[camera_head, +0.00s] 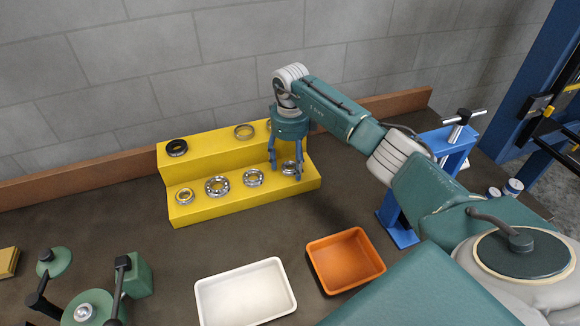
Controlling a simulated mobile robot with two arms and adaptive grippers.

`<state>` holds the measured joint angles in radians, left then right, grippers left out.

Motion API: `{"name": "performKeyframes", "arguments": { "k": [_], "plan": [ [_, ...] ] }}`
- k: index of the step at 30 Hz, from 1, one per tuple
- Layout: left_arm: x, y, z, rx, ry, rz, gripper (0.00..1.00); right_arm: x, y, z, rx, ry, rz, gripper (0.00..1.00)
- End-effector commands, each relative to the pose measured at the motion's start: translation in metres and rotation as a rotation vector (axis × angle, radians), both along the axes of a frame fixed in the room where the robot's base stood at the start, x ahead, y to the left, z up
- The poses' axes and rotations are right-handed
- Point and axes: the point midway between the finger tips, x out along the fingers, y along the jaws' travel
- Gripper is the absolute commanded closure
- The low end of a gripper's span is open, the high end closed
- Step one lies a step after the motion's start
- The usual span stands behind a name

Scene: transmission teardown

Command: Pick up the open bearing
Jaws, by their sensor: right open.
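Several bearings sit on the lower step of a yellow stepped rack (240,205). From left to right these are a brass-toned one (184,190), a large one with visible balls (217,179), a smaller one with visible balls (253,172) and one under my right gripper (289,163). Which of them is the open bearing I cannot tell for certain. My right gripper (286,173) points down, open, its fingers on either side of the rightmost bearing, which is partly hidden. I cannot tell whether they touch it. My left gripper is not in view.
The upper step holds a black ring (177,147), a metal ring (244,131) and another ring mostly hidden by my gripper. A white tray (205,300) and an orange bin (322,279) stand in front. A blue press-like frame (400,230) stands right, green equipment (137,275) front left.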

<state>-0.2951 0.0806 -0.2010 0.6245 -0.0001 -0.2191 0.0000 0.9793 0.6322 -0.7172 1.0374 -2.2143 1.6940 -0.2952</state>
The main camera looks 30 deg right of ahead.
Motion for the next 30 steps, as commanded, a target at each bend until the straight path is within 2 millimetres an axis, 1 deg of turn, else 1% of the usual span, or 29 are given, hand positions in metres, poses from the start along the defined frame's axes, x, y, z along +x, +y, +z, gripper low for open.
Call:
{"name": "performKeyframes", "arguments": {
  "k": [1, 2, 3, 5, 9, 17, 22, 26, 29, 30],
  "plan": [
    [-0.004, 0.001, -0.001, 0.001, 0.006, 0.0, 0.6, 0.0, 0.0, 0.0, 0.0, 0.0, 0.0, 0.38],
    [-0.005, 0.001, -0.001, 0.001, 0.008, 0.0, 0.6, 0.0, 0.0, 0.0, 0.0, 0.0, 0.0, 0.42],
    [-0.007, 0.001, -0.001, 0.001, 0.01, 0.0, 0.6, 0.0, 0.0, 0.0, 0.0, 0.0, 0.0, 0.5],
    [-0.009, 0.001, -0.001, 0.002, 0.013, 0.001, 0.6, 0.0, 0.0, 0.0, 0.0, 0.0, 0.0, 0.62],
    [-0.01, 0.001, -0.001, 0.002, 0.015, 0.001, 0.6, 0.0, 0.0, 0.0, 0.0, 0.0, 0.0, 0.9],
    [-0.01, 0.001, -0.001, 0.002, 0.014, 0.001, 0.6, 0.0, 0.0, 0.001, 0.0, 0.0, 0.0, 0.9],
    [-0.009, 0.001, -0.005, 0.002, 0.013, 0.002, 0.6, 0.001, 0.0, 0.01, -0.001, -0.003, 0.0, 0.9],
    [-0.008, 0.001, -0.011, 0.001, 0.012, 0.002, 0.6, 0.001, -0.001, 0.027, -0.001, -0.005, -0.001, 0.9],
    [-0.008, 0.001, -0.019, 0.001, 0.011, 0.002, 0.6, 0.002, -0.001, 0.048, -0.001, -0.007, 0.001, 0.9],
    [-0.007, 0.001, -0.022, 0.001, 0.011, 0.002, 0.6, 0.002, -0.001, 0.059, -0.002, -0.008, 0.0, 0.9]
  ]
}}
